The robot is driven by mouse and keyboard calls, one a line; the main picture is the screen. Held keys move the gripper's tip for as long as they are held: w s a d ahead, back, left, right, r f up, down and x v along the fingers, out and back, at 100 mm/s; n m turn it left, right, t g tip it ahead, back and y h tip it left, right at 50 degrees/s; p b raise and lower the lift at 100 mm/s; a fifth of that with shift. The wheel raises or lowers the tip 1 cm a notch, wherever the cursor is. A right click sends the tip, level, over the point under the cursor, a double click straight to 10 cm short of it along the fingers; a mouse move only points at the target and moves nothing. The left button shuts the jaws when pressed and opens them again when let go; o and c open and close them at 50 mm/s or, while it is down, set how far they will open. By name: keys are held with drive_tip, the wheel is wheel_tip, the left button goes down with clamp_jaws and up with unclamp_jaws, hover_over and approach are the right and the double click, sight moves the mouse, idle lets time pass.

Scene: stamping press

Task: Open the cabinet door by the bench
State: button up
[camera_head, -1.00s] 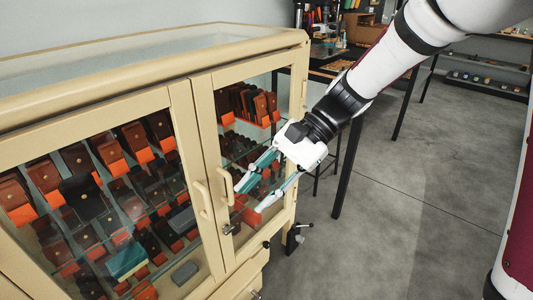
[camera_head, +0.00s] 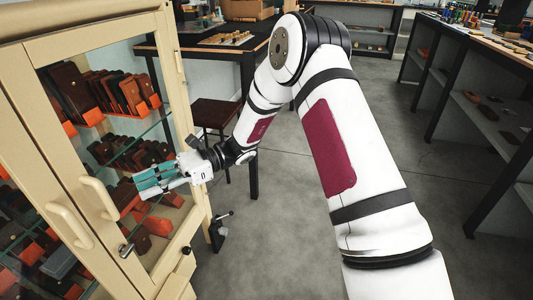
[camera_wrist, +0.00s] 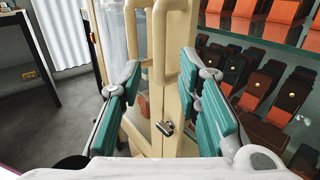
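The cream glass-fronted cabinet (camera_head: 35,130) fills the left of the head view, and its two doors look shut. Each door has a cream bar handle: the left handle (camera_head: 68,226) and the right handle (camera_head: 99,198) stand side by side. A metal lock (camera_head: 125,249) sits below the right handle. My gripper (camera_head: 143,182) is in front of the right door, to the right of its handle, open and empty. In the wrist view its teal fingers (camera_wrist: 165,100) are spread apart; the handles (camera_wrist: 160,45) and lock (camera_wrist: 165,128) appear between and beyond them. No contact is visible.
Leather goods on orange stands (camera_head: 125,95) fill the cabinet shelves. A dark bench (camera_head: 172,50) and a stool (camera_head: 214,113) stand behind my gripper. Another dark bench (camera_head: 450,70) is at the right. The grey floor (camera_head: 290,190) between is clear.

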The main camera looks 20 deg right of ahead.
drive_tip(key=b+x, duration=0.1)
drive_tip(key=x, duration=0.7)
drive_tip(key=shift+b, duration=0.3)
drive_tip(key=shift+c, duration=0.2)
drive_tip(key=shift+d, duration=0.15)
clamp_jaws()
